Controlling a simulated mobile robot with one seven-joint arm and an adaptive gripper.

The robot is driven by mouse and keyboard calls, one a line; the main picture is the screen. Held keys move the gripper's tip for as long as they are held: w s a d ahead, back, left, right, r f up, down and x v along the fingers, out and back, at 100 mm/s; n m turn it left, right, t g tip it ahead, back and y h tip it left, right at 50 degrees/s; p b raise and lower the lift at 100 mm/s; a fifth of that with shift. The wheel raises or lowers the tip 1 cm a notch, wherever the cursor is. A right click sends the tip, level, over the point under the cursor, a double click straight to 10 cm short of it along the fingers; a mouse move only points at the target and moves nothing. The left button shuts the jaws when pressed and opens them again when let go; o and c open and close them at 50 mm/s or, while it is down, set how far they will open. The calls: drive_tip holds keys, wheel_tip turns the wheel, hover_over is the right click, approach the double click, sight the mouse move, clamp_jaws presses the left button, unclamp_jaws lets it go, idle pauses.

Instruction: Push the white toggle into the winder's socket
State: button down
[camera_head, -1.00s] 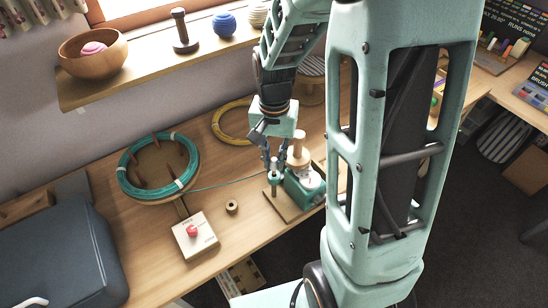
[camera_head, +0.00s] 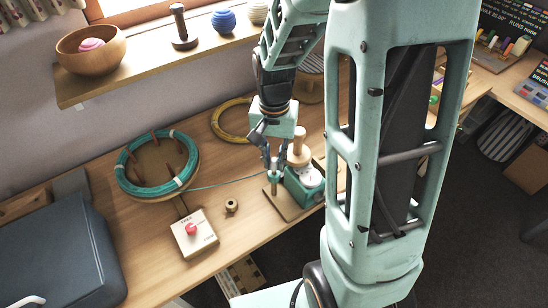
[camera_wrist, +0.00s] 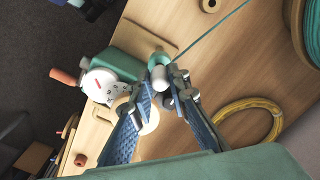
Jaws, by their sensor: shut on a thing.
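The winder (camera_wrist: 128,65) is a small green machine with a white dial and a wooden crank knob. It stands on a wooden base near the bench's front edge, and also shows in the head view (camera_head: 304,188). My gripper (camera_wrist: 166,92) points down at its near side. Its fingers are closed on a small white piece, apparently the white toggle (camera_wrist: 160,76), right by a green post with a pale top (camera_wrist: 159,60). The socket is not clearly visible, and I cannot tell whether the toggle is in it. A teal cord (camera_wrist: 209,32) runs from this spot to the teal coil (camera_head: 130,180).
A yellow coil (camera_head: 217,122) lies behind my gripper. A box with a red button (camera_head: 194,234) and a small wooden ring (camera_head: 231,205) lie to the left. A dark blue case (camera_head: 50,255) fills the left front. A shelf above holds a wooden bowl (camera_head: 88,62).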

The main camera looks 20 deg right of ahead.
drive_tip(key=shift+f+b, duration=0.6)
drive_tip(key=shift+f, duration=0.2)
drive_tip(key=c, duration=1.8)
unclamp_jaws()
drive_tip(key=shift+r, duration=0.1)
drive_tip(key=shift+o, duration=0.2)
wheel_tip(320, 180, up, 12)
drive_tip(key=shift+d, duration=0.1)
